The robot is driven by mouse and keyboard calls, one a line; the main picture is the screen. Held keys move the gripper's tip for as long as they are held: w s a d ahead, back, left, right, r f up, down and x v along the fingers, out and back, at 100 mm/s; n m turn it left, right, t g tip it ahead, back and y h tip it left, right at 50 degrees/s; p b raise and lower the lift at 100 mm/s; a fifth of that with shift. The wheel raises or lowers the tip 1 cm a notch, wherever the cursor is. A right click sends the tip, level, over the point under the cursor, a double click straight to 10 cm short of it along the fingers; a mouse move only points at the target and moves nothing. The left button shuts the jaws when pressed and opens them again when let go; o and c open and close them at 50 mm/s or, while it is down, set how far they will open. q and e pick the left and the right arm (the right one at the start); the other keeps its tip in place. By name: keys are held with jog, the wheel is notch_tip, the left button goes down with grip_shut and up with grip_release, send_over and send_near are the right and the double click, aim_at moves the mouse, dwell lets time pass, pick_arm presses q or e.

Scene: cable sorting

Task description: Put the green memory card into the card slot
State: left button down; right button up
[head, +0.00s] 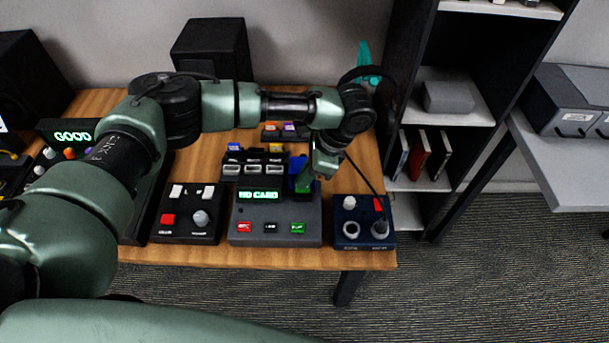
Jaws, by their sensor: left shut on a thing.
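A grey console (275,212) stands near the table's front edge, with a lit display (259,195) that appears to read "NO CARD". My left gripper (309,182) is over the console's upper right corner, pointing down. The card slot cannot be made out; the gripper and card cover that part of the console. I cannot tell whether the card touches the console. My right gripper is out of view.
A black box with switches and a red button (187,214) stands left of the console. A dark blue box (361,221) with knobs and a cable stands close on its right. Behind is a rack (253,165) with small cards. A shelf (440,95) stands beyond the table's right edge.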

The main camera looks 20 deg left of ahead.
pick_arm(q)
jog(key=shift+f+p, duration=0.1)
jog(key=shift+p, duration=0.3)
jog(key=shift+f, duration=0.1)
dwell(0.4)
jog(key=shift+p, duration=0.5)
jog(key=shift+f, duration=1.1)
dwell(1.0)
jog(key=c, duration=1.5)
grip_release()
jog(key=shift+r, duration=0.1)
